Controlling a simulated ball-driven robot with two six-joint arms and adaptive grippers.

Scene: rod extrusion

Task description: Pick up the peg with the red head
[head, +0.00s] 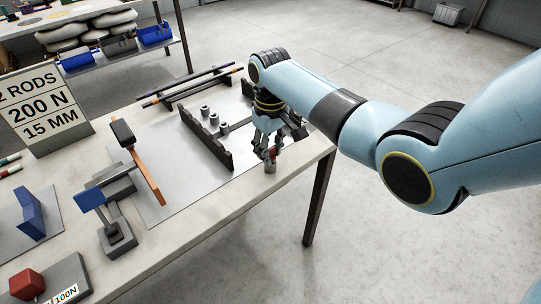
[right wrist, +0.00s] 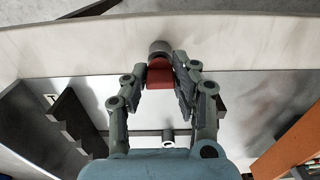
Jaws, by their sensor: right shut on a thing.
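The peg with the red head (head: 270,167) is near the table's right edge, in the fingers of my right gripper (head: 267,156). Its grey end sticks out below the fingers, and a little red shows between them. In the right wrist view the peg's red head (right wrist: 160,74) lies between the two fingertips, with the round grey end (right wrist: 160,48) beyond them. My right gripper (right wrist: 162,80) is shut on the red part. I cannot tell whether the peg touches the table. My left gripper is not in view.
Dark notched rails (head: 207,140) and small grey pegs (head: 205,112) stand left of the gripper. Rods lie on a rack (head: 190,85) behind. An orange bar (head: 148,176), a blue plate on a stand (head: 90,199) and a sign (head: 42,108) are further left.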

